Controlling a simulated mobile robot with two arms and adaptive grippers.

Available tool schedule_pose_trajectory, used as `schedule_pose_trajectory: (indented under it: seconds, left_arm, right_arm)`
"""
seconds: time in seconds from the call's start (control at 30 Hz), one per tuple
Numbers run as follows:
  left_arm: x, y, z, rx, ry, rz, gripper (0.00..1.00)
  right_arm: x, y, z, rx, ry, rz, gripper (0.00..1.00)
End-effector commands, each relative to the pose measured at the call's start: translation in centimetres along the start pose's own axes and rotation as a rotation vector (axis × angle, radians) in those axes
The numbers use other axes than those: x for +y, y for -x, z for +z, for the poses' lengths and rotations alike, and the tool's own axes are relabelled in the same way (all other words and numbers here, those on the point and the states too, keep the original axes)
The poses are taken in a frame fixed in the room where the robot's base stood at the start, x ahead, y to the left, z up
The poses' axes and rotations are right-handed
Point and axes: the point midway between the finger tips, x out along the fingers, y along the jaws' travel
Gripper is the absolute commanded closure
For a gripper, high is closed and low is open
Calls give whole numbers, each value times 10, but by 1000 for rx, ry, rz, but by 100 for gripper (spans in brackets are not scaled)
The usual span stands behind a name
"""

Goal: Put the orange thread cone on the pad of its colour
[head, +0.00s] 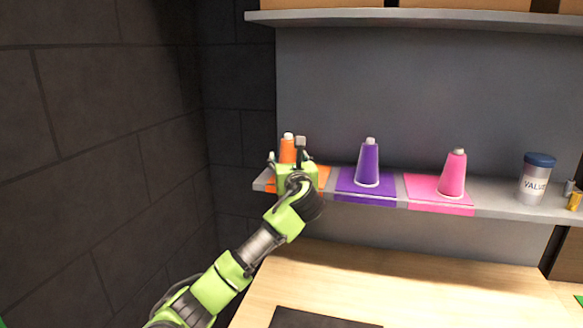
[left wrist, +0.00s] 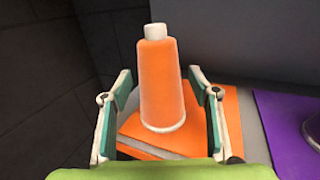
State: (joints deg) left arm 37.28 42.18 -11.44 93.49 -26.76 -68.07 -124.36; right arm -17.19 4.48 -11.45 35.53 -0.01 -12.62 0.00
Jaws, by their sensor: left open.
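The orange thread cone (head: 287,146) has a white tip and stands upright at the left end of the shelf. In the left wrist view the cone (left wrist: 162,85) has its pale base on the orange pad (left wrist: 230,112). The pad (head: 323,175) is partly hidden by my gripper in the head view. My left gripper (head: 286,152) is open, with one finger on each side of the cone; in the left wrist view (left wrist: 160,78) gaps show between the fingers and the cone. My right gripper is not in view.
On the same grey shelf (head: 490,205), a purple cone (head: 368,162) stands on a purple pad (head: 350,190) and a pink cone (head: 453,174) on a pink pad (head: 425,190). A blue-lidded jar (head: 535,180) stands further right. A dark wall (head: 100,130) is close on the left.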

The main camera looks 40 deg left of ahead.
Motion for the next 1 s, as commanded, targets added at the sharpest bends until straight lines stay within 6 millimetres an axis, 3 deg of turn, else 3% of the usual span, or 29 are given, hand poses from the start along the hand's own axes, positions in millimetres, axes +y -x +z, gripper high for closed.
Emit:
schedule_pose_trajectory:
  seconds: [0.53, 0.7, 1.0]
  left_arm:
    - [-1, 98, -2, -1, 1, -3, 45]
    - [0, 111, -1, 1, 0, -2, 45]
    - [0, 113, -1, 1, 0, 0, 45]
  right_arm:
    - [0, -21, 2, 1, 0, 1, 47]
    - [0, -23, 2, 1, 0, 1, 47]
    - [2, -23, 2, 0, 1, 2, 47]
